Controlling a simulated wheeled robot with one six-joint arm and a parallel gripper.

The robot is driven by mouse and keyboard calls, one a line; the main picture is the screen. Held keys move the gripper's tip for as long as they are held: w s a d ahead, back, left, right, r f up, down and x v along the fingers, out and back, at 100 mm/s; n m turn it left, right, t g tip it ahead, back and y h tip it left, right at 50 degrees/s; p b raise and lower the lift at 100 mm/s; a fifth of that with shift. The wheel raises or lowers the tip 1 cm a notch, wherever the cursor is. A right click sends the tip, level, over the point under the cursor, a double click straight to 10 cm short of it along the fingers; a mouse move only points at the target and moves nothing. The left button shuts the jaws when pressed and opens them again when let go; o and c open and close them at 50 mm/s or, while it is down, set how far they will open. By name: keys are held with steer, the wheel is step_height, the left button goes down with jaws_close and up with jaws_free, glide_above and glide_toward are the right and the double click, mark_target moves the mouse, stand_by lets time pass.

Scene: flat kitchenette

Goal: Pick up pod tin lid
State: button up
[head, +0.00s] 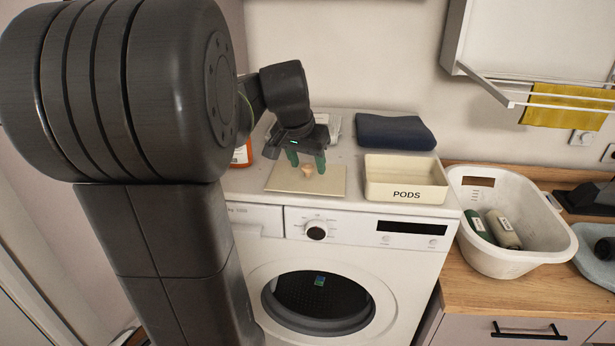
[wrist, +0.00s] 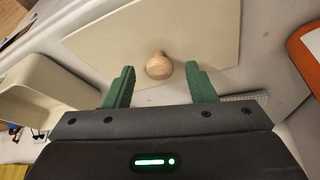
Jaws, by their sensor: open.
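The pod tin lid (head: 283,179) is a flat cream rectangle with a round wooden knob. It lies on top of the washing machine, left of the open cream tin marked PODS (head: 406,194). In the wrist view the lid (wrist: 110,37) fills the upper middle, and its knob (wrist: 159,66) stands between the fingers. My gripper (head: 308,165) is open above the lid, with its green fingertips near the knob. In the wrist view my gripper (wrist: 160,82) has one finger on each side of the knob, with gaps showing. I cannot tell how far above the lid the fingertips are.
A dark folded cloth (head: 394,131) lies behind the tin. An orange-labelled container (head: 242,154) stands left of the lid, partly hidden by my arm. A white laundry basket (head: 510,258) with bottles sits on the wooden counter at right. A drying rack hangs above.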

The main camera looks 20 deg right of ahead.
jaws_close()
steer(key=shift+r, duration=0.1)
